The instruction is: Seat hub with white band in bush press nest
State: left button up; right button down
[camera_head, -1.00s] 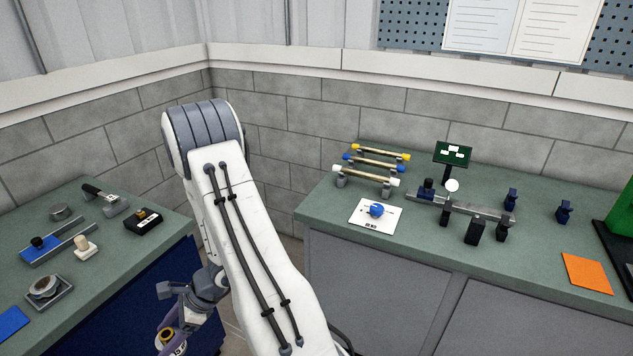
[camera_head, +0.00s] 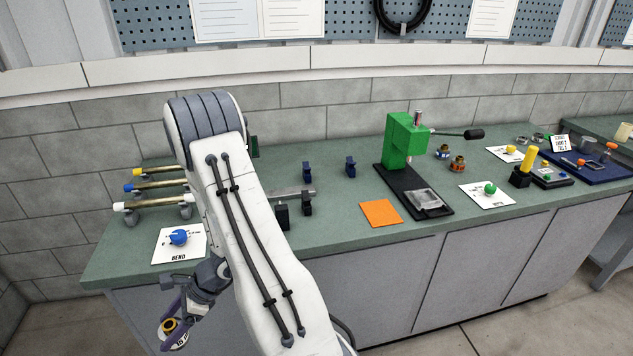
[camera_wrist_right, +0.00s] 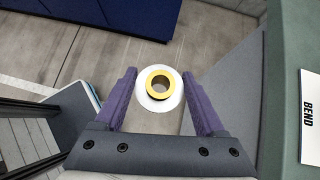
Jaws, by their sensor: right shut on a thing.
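The hub with the white band (camera_wrist_right: 160,99) shows a yellow ring around a dark bore and a wide white rim in the right wrist view. It also shows low at the left in the head view (camera_head: 170,327). My right gripper (camera_head: 174,318) is shut on it, with purple fingers on both sides, held in front of the bench and below its top. The green bush press (camera_head: 400,142) stands on the bench to the right, on a black base (camera_head: 392,179). A light grey block, seemingly the nest (camera_head: 424,200), sits at the front of this base. My left gripper is out of view.
An orange square (camera_head: 381,213) lies left of the press. A card marked BEND with a blue knob (camera_head: 178,237) and several rods on stands (camera_head: 150,204) are at the left. A card with a green knob (camera_head: 490,188) lies right of the press.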

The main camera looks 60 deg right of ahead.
aim_at(423, 200)
jog(key=z, duration=1.55)
